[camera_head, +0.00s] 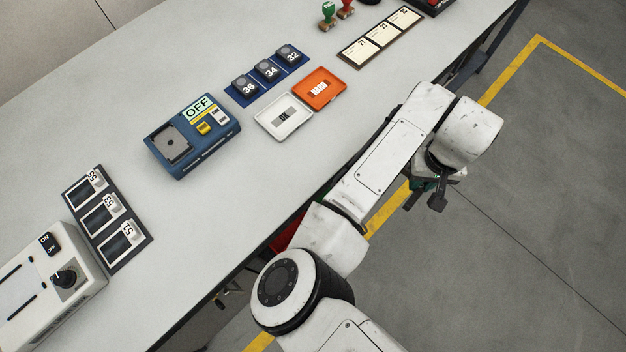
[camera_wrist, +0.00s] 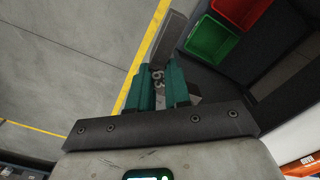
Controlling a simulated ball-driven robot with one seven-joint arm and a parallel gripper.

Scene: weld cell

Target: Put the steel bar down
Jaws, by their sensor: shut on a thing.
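The steel bar (camera_wrist: 168,38) is a grey block held between the teal fingers of my gripper (camera_wrist: 158,88) in the wrist view. A number is marked on it between the fingers, but I cannot read it surely. The bar's far end sticks out beyond the fingertips, over the floor beside a dark shelf. In the head view my gripper (camera_head: 432,190) hangs off the bench's front edge, over the floor, mostly hidden behind my wrist. It is shut on the bar.
The bench (camera_head: 220,215) carries a blue OFF device (camera_head: 192,137), a blue rack (camera_head: 246,98) of numbered blocks, a white tray (camera_head: 270,129), an orange tray (camera_head: 318,98) and a dark numbered rack (camera_head: 132,247). Red (camera_wrist: 240,10) and green (camera_wrist: 210,40) bins sit on the dark shelf.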

